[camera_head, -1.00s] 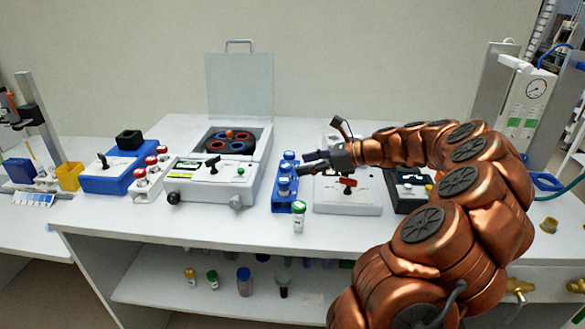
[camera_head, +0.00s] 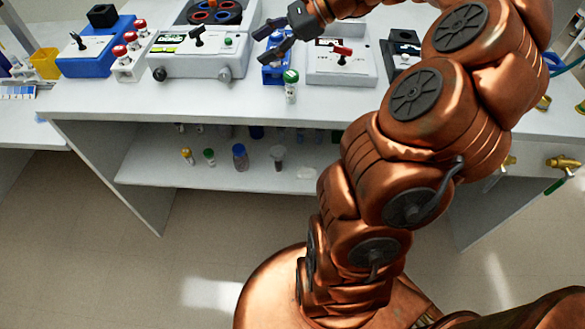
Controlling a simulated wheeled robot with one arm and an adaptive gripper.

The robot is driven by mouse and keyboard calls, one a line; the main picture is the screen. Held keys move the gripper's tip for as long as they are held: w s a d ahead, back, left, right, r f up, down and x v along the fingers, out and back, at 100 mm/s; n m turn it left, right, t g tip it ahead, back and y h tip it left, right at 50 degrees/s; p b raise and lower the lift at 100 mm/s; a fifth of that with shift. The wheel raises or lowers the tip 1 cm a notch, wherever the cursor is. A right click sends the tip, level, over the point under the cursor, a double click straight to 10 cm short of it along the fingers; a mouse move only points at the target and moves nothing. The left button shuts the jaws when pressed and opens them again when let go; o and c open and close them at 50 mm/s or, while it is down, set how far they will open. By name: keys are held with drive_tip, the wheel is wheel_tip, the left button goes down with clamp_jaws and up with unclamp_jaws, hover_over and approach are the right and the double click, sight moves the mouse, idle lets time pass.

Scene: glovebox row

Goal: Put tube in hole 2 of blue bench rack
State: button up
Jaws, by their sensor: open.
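The blue bench rack (camera_head: 276,75) stands on the bench between the white centrifuge and a white device with a red lever. My gripper (camera_head: 262,46) is over the rack, its fingers pointing left and spread apart. Nothing shows between them. The gripper hides much of the rack, so its holes and the tubes in it cannot be told clearly. A green-capped tube (camera_head: 290,86) stands upright on the bench just in front of the rack's right side, apart from the gripper.
The centrifuge (camera_head: 185,65) is left of the rack; the red-lever device (camera_head: 340,72) is right. A white rack with red-capped tubes (camera_head: 128,66) and a blue device (camera_head: 88,64) stand further left. The shelf (camera_head: 225,178) below holds several bottles. The bench's front strip is clear.

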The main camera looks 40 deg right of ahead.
drive_tip(key=s+a+f+n+g+h, duration=0.25)
drive_tip(key=s+a+n, duration=0.35)
drive_tip(key=a, duration=0.3)
drive_tip(key=s+a+f+n+g+h, duration=0.15)
drive_tip(key=s+a+n+g, duration=0.25)
drive_tip(key=s+a+n, duration=0.4)
drive_tip(key=s+f+n+g+h, duration=0.1)
drive_tip(key=s+f+n+h, duration=0.1)
drive_tip(key=s, duration=0.5)
drive_tip(key=s+d+f+n+h, duration=0.1)
drive_tip(key=s+f+n+h, duration=0.2)
drive_tip(key=s+f+n, duration=0.2)
drive_tip(key=s, duration=0.3)
drive_tip(key=shift+s+d+g, duration=0.15)
drive_tip(key=shift+d+g, duration=0.15)
drive_tip(key=shift+g, duration=0.05)
wheel_tip(320, 180, up, 9)
drive_tip(key=p, duration=0.9)
drive_tip(key=shift+r, duration=0.2)
